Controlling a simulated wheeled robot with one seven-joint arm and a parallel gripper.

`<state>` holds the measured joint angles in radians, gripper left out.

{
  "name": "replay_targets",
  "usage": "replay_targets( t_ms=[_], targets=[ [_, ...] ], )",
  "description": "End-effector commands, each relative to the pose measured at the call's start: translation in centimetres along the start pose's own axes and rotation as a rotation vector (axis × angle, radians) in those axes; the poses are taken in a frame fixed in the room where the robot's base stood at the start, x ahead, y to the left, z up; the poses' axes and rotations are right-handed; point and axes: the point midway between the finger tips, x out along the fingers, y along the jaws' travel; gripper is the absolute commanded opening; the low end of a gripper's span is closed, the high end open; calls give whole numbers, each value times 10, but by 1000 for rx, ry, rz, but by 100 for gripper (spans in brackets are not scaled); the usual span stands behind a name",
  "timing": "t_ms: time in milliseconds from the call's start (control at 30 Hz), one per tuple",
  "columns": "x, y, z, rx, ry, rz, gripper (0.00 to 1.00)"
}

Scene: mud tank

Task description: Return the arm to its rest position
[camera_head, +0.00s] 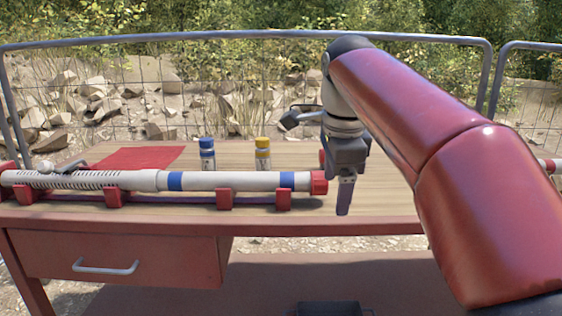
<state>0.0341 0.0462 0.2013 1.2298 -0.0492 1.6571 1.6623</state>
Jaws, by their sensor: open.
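My gripper (344,208) hangs pointing down from the end of my red arm (420,115), at the right part of the table (270,155). It is open with nothing seen between the fingers, which overlap in this view. It is just right of the red end cap (319,182) of a long white tube with blue bands (235,181). The tube lies level on red supports (224,198) along the front of the table. I cannot tell how far the fingertips are from the tabletop.
A blue-capped bottle (207,154) and a yellow-capped bottle (263,153) stand behind the tube. A red cloth (138,158) lies at the back left. A drawer with a handle (106,268) is shut under the table. A metal fence (230,36) runs behind. The tabletop between cloth and bottles looks clear.

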Motion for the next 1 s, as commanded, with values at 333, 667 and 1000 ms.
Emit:
replay_targets(
  t_ms=[333,667,1000],
  targets=[
    [12,33,-5,-240,23,-39,80],
    [52,106,-19,-696,77,-110,80],
    [143,218,-38,-1348,190,-200,80]
  ],
)
